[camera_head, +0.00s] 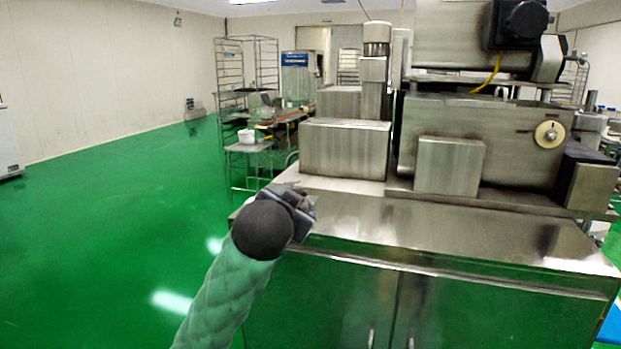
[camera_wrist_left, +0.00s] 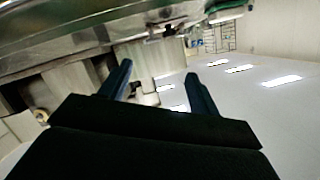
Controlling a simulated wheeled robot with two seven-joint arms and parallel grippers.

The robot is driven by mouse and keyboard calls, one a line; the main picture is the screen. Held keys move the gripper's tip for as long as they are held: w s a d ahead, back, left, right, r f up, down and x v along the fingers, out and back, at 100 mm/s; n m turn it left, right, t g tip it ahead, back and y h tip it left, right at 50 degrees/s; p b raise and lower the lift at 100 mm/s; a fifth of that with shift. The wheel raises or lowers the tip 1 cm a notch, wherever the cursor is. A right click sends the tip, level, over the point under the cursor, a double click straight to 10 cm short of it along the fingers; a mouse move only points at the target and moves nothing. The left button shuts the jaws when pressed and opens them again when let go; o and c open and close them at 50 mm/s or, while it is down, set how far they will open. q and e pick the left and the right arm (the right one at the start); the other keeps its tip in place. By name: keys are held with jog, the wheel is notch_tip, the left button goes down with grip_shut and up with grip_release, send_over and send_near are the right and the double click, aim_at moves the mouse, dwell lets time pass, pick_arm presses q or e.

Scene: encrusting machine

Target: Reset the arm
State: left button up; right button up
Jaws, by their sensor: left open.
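My left arm comes in from the bottom left in the head view, in a green quilted sleeve. My left gripper (camera_head: 303,212) is at the left front corner of the steel machine cabinet (camera_head: 420,232), seen partly behind the dark round wrist. In the left wrist view the two fingers of the left gripper (camera_wrist_left: 160,88) stand apart with nothing between them. I cannot tell whether the gripper touches the cabinet. My right gripper is in neither view.
The steel encrusting machine (camera_head: 480,130) stands on the cabinet, with a box-shaped housing (camera_head: 345,150) at its left. Wire racks (camera_head: 248,75) and a small table with a white pot (camera_head: 246,136) stand further back. The green floor (camera_head: 110,220) at the left is clear.

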pick_arm(q)
jog(key=s+a+f+n+g, duration=0.1)
jog(key=s+a+f+g, duration=0.15)
jog(key=s+f, duration=0.6)
jog(key=s+a+f+n+g+p, duration=0.1)
jog(key=s+a+f+n+g, duration=0.2)
jog(key=f, duration=1.1)
jog(key=s+a+f+g, duration=0.2)
jog(key=s+a+f, duration=0.3)
jog(key=f, duration=0.7)
jog(key=s+f+g, duration=0.2)
jog(key=s+f, duration=0.6)
jog(key=s, duration=0.3)
jog(key=s+f+n+g+p, duration=0.1)
jog(key=s+f+g, duration=0.2)
jog(key=s+f, duration=0.5)
jog(key=s, duration=0.4)
jog(key=shift+s+d+y, duration=0.15)
jog(key=shift+s+y, duration=0.15)
jog(key=shift+y, duration=0.1)
jog(key=shift+f, duration=0.15)
